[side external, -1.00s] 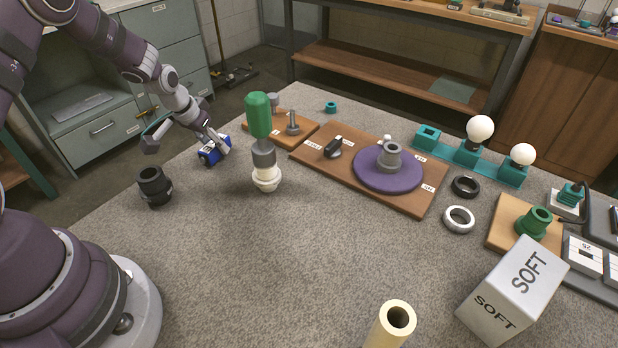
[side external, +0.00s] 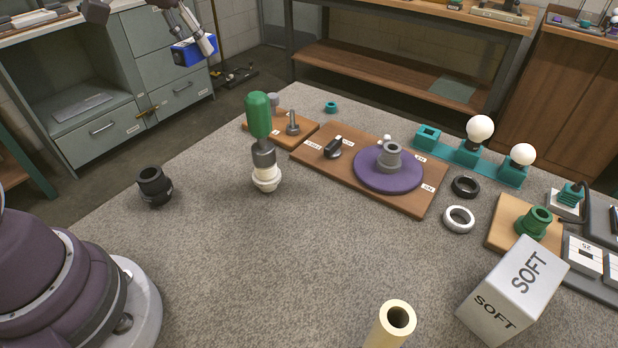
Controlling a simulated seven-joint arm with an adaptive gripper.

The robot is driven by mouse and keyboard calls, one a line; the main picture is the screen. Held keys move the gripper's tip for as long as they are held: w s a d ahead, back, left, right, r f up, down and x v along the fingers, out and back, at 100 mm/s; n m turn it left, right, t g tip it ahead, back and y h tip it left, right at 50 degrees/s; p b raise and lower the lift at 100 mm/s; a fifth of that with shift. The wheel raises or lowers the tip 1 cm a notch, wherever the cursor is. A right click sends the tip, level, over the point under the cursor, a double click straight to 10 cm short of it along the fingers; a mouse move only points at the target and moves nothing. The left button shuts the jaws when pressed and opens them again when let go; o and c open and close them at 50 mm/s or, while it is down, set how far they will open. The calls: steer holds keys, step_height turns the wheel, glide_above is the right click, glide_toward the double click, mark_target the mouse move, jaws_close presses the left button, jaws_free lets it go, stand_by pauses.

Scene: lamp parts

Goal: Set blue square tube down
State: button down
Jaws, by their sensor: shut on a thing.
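The blue square tube (side external: 190,52) is at the upper left of the side external view, raised above the table's left back edge. My gripper (side external: 200,45) is shut on it and partly covers it. The tube's side shows, with part of it hidden behind a finger. It is clear of the grey table surface (side external: 215,240).
A black collar (side external: 154,187) stands at the table's left. A green-topped post in a white base (side external: 262,130) stands near the middle. Wooden boards with a purple disc (side external: 370,180) lie behind it. The front left-centre of the table is bare.

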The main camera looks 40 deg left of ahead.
steer(key=s+d+m+g+h, duration=0.1)
steer(key=s+d+m+h, duration=0.1)
steer(key=s+d+m, duration=0.65)
steer(key=s+d+m+h, duration=0.2)
steer(key=s+d, duration=0.3)
steer(key=d, duration=0.9)
steer(key=f, duration=1.5)
steer(key=shift+s+a+f, duration=0.1)
steer(key=shift+s+f, duration=0.1)
steer(key=shift+w+f, duration=0.1)
steer(key=shift+f, duration=0.15)
glide_above(361, 232)
steer(key=s+a, duration=0.1)
steer(key=shift+f, duration=0.85)
steer(key=shift+w+f, duration=0.1)
steer(key=shift+f, duration=1.6)
